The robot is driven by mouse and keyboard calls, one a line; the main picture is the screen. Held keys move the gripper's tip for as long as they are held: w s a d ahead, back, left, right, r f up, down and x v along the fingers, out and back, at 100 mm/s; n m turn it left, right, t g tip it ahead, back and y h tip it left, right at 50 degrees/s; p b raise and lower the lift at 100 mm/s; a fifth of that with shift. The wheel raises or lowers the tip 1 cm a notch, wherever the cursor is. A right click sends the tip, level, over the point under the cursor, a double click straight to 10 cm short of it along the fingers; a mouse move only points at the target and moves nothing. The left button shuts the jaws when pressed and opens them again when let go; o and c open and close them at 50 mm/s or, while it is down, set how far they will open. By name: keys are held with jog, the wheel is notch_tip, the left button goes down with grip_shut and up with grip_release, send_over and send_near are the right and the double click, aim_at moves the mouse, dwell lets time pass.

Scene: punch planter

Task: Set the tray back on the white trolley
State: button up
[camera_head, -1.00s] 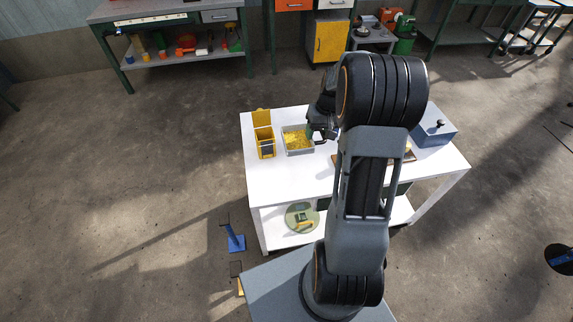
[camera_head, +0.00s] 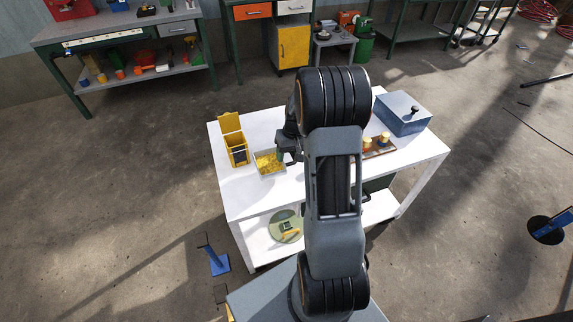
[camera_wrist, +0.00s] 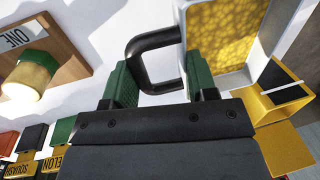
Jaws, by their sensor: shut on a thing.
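The grey tray (camera_head: 268,174) with yellow contents is over the left part of the white trolley (camera_head: 236,193), close to the yellow box. In the wrist view the tray (camera_wrist: 216,78) has a black loop handle (camera_wrist: 148,48). My gripper (camera_head: 291,155) is at the tray's right side. In the wrist view the green fingers of my gripper (camera_wrist: 160,88) are on either side of the handle, shut on it. I cannot tell whether the tray's underside touches the trolley top.
A yellow box (camera_head: 237,150) with a raised lid stands just left of the tray. A wooden board (camera_head: 378,150) with cylinders and a blue box (camera_head: 402,113) occupy the trolley's right side. A round green plate (camera_head: 285,226) lies on its lower shelf. My arm hides the middle.

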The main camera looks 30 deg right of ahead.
jog(key=shift+f, duration=2.05)
jog(key=shift+f+b, duration=0.2)
jog(key=shift+b, duration=0.2)
jog(key=o, duration=1.3)
